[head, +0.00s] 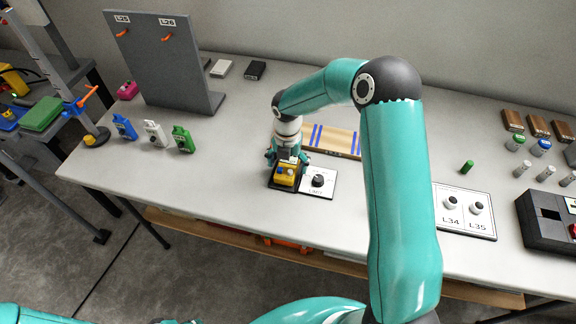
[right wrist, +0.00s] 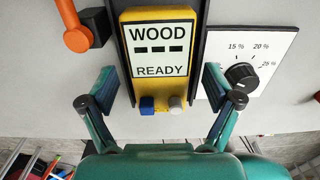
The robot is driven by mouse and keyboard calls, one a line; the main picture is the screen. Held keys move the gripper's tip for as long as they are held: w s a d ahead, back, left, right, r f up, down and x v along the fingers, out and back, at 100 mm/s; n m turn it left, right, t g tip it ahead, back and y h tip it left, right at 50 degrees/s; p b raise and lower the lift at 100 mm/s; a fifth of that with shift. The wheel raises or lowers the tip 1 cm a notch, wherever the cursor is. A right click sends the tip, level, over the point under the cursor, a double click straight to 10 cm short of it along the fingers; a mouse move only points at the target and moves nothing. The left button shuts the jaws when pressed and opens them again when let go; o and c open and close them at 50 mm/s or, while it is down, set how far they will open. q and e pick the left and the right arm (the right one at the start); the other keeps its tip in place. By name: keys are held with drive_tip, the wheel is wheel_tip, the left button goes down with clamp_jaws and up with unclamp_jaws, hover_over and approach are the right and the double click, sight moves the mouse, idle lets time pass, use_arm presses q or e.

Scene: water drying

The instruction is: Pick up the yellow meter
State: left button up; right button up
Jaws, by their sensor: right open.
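The yellow meter (head: 285,172) sits in a dark holder on the table in the head view. In the right wrist view the meter (right wrist: 160,95) faces me, its screen reading "WOOD" and "READY", with a blue and a grey button below. My right gripper (head: 287,160) is over the meter in the head view. In the right wrist view my right gripper (right wrist: 160,90) is open, one finger on each side of the meter's lower part, with visible gaps. My left gripper is not visible.
A white dial panel (head: 318,183) lies right beside the meter's holder. An orange lever (right wrist: 77,39) is at its upper left in the wrist view. Blue, white and green meters (head: 183,140) stand to the left. A grey board (head: 150,62) stands behind them.

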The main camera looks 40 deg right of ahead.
drive_tip(key=shift+c, duration=0.3)
drive_tip(key=c, duration=1.4)
drive_tip(key=shift+r, duration=0.15)
